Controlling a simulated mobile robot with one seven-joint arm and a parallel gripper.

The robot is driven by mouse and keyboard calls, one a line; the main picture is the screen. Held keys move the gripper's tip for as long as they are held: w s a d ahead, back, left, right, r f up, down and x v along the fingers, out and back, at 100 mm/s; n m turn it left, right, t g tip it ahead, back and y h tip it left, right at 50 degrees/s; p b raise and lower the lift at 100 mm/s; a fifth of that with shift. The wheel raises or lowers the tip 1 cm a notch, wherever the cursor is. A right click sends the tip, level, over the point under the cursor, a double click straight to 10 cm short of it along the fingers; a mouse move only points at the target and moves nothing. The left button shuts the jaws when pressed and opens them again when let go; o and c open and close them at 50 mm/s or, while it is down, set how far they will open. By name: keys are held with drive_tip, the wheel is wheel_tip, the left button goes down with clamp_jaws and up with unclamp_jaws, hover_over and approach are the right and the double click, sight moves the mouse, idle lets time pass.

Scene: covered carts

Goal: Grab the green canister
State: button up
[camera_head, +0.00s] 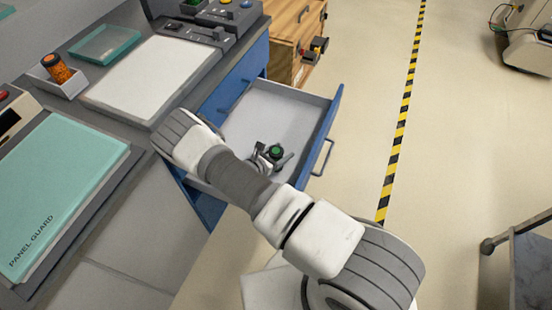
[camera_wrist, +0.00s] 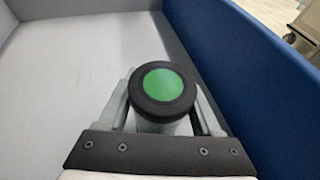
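The green canister shows as a round green top with a black rim (camera_wrist: 163,84) in the wrist view, with a pale body partly seen below it. In the head view its green top (camera_head: 276,152) is inside the open drawer. My gripper (camera_wrist: 163,100) is down in the drawer with one finger on each side of the canister. The fingers look open, with narrow gaps beside the canister. The fingertips are partly hidden behind the rim, so contact low down cannot be seen.
The drawer (camera_head: 248,108) has a pale floor and a blue front (camera_head: 328,125) close right of the canister. A grey worktop holds a teal panel (camera_head: 65,190), a white sheet (camera_head: 150,75) and an orange jar (camera_head: 56,67). Wooden drawers (camera_head: 296,35) stand behind.

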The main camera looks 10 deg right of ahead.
drive_tip(key=c, duration=0.9)
clamp_jaws()
drive_tip(key=shift+r, duration=0.15)
